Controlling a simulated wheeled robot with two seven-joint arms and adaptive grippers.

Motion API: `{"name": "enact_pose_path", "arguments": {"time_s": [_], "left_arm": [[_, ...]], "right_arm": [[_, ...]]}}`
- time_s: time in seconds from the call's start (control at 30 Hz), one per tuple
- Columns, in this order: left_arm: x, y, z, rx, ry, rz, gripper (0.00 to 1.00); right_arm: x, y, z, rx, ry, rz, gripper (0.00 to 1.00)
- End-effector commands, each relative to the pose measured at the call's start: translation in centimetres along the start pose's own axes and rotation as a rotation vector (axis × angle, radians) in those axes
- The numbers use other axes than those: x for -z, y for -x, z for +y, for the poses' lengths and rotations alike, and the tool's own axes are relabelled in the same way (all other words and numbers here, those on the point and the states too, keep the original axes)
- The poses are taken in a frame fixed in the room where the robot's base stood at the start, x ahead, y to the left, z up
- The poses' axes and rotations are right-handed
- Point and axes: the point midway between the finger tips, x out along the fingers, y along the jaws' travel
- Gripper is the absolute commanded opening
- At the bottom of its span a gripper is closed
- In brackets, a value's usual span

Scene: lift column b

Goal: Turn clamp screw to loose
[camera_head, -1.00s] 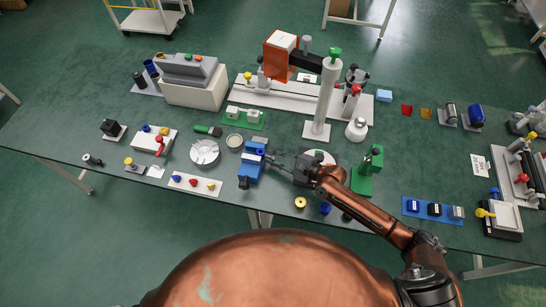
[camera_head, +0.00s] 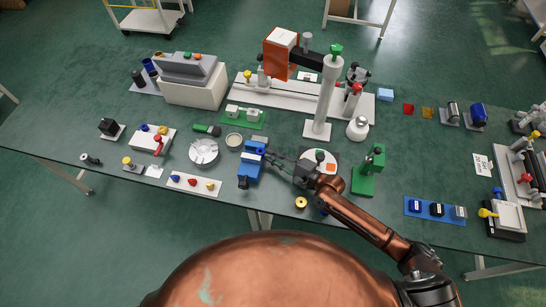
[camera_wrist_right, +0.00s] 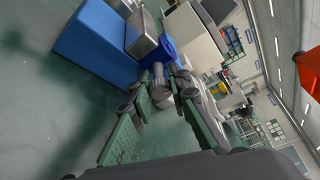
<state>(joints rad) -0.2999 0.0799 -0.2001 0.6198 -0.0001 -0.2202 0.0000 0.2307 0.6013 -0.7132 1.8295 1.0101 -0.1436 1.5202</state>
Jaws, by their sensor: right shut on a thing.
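A blue clamp (camera_head: 251,166) stands near the front edge of the table in the head view. In the right wrist view its large blue body (camera_wrist_right: 92,42), a grey metal jaw block (camera_wrist_right: 142,35) and a smaller blue part fill the upper left. A dark grey clamp screw (camera_wrist_right: 158,76) sticks out of the smaller blue part toward me. My right gripper (camera_head: 272,157) reaches the clamp from the right. In the wrist view its two green-padded fingers (camera_wrist_right: 164,88) are shut on the screw's end. The screw is too small to make out in the head view. My left gripper is not in view.
A round white plate with an orange mark (camera_head: 318,156) and a green stand (camera_head: 369,172) are close to my right arm. A yellow ring (camera_head: 301,202) lies near the front edge. A white dial (camera_head: 203,152) and a tray of coloured knobs (camera_head: 194,184) are left of the clamp.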

Motion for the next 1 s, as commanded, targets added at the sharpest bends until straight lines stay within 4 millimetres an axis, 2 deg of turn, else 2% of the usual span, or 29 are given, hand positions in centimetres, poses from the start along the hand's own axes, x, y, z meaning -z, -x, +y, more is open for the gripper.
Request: {"name": "enact_pose_path", "arguments": {"time_s": [0.1, 0.4, 0.97, 1.0], "left_arm": [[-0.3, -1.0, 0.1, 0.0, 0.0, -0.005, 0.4], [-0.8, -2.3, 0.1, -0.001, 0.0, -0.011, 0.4], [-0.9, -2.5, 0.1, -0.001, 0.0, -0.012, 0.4], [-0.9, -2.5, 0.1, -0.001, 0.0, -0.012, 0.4]], "right_arm": [[0.1, -0.1, 0.4, 0.031, 0.069, -0.001, 0.0], [0.1, 0.0, 0.3, 0.085, 0.191, 0.0, 0.0], [0.0, 0.0, 0.1, 0.098, 0.223, 0.0, 0.0], [0.0, 0.0, 0.1, 0.098, 0.223, 0.0, 0.18]]}}
